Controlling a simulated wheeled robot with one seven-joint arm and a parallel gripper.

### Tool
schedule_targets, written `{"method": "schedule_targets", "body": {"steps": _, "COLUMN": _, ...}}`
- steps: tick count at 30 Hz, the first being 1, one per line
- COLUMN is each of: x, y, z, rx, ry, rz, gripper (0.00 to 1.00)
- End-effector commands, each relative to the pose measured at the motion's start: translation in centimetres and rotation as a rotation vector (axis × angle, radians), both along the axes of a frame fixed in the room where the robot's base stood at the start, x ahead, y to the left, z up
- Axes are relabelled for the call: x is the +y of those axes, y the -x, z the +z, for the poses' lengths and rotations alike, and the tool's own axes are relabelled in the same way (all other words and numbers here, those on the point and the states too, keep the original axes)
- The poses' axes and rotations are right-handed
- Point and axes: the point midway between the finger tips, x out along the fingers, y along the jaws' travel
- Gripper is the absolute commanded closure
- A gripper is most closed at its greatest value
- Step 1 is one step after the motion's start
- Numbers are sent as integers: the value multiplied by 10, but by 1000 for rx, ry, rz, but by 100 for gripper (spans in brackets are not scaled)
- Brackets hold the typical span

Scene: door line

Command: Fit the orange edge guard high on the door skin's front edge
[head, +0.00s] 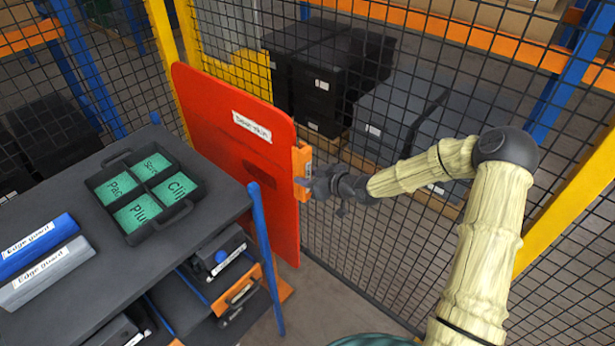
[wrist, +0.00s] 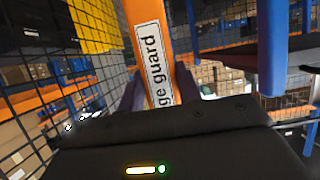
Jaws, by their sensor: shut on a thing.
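The orange edge guard (head: 302,172) is upright at the right edge of the red door skin (head: 225,128), in its upper half. It carries a white label. In the head view it lies against that edge; whether it is fully seated I cannot tell. My gripper (head: 312,184) is shut on the guard from the right. In the wrist view the guard (wrist: 145,40) runs up between my fingers, with part of its label hidden by the gripper body. The door skin does not show clearly in the wrist view.
A dark cart (head: 60,165) at left holds a tray (head: 188,207) of green-labelled compartments, a blue edge guard (head: 35,247) and a grey edge guard (head: 42,275). A mesh fence (head: 370,270) with yellow posts stands behind the door skin and my arm. Dark boxes lie beyond it.

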Motion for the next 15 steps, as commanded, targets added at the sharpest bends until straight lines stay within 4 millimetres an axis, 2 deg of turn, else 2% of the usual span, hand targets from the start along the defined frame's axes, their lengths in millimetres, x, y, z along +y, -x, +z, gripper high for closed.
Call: {"method": "schedule_targets", "body": {"steps": 15, "x": 3, "y": -2, "z": 0, "rx": -1, "ry": 0, "rz": 0, "gripper": 93}}
